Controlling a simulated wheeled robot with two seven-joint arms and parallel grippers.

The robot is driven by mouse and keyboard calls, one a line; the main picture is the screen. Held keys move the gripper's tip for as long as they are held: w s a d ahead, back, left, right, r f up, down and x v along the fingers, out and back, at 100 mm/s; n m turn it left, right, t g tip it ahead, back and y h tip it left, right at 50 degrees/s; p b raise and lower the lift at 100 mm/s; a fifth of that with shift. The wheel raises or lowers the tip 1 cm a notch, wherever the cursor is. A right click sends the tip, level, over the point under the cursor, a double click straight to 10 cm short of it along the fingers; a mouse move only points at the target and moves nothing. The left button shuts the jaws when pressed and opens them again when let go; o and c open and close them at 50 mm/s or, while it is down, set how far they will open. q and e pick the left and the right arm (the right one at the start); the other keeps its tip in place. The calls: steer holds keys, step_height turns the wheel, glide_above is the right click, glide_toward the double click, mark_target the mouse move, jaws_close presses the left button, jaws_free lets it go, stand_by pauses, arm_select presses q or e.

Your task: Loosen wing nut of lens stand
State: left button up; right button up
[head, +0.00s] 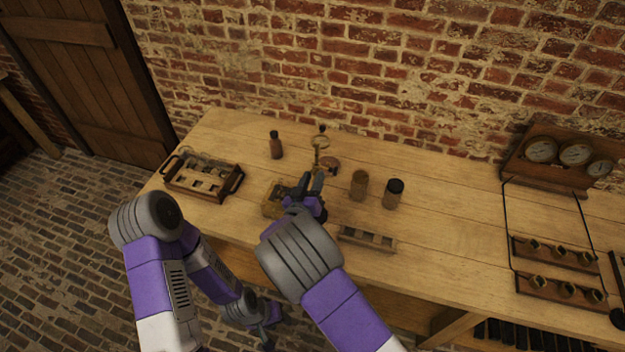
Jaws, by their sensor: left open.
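The lens stand (320,143) is a small brass piece with a round lens, standing towards the back of the wooden bench. Its lower part is partly hidden by my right gripper, and I cannot make out the wing nut clearly. My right gripper (311,181) reaches over the bench with its fingertips just in front of the stand. Its two fingers show side by side, but I cannot tell whether they touch the stand or hold anything. My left gripper (268,336) is open and empty, low in front of the bench, below its top.
A wooden tray (203,176) with handles stands at the left. A dark brown bottle (276,146) is behind. A brownish jar (358,185) and a dark-lidded jar (394,193) stand to the right. A small wooden rack (367,239) lies in front. Gauges (573,154) stand far right.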

steer(key=shift+o, duration=0.2)
steer(key=shift+s, duration=0.1)
steer(key=v, duration=0.7)
steer(key=shift+s, duration=0.2)
steer(key=shift+a, duration=0.1)
